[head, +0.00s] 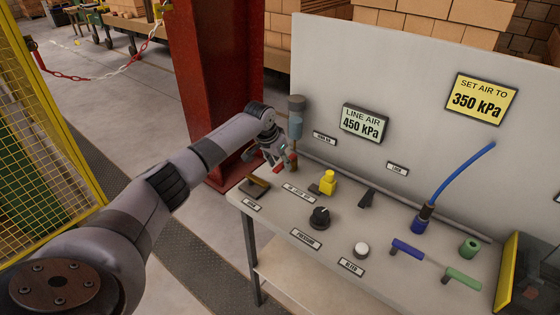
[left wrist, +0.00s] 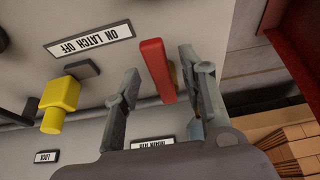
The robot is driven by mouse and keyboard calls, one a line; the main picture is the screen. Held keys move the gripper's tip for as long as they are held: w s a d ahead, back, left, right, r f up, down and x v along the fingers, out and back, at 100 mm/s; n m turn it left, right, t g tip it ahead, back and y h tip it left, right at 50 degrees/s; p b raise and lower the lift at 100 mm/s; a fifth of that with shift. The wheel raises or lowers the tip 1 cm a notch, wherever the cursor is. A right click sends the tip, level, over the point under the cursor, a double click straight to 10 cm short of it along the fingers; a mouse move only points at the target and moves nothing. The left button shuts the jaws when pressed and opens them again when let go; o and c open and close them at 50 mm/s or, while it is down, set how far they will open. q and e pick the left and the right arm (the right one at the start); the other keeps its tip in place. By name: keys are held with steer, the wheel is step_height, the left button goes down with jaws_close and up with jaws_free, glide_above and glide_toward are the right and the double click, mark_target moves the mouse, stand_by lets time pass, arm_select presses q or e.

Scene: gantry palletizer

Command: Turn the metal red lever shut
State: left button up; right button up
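The red lever (left wrist: 157,70) stands between the two fingers of my left gripper (left wrist: 160,64) in the left wrist view, closer to the right-hand finger. The fingers are apart, with a gap on the lever's left; I cannot tell whether the right-hand finger touches it. In the head view my left gripper (head: 274,155) is at the panel's left end, beside a grey-blue cylinder (head: 296,118), and partly covers the red lever (head: 291,164). My right gripper is not in view.
A yellow latch block (head: 328,183), a black knob (head: 320,217), a white button (head: 361,250) and blue (head: 408,249) and green (head: 464,278) handles stand on the bench. A backboard (head: 400,80) rises behind. A red column (head: 215,80) stands left of the bench.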

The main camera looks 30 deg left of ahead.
arm_select(q)
jaws_close()
stand_by(0.3)
stand_by(0.5)
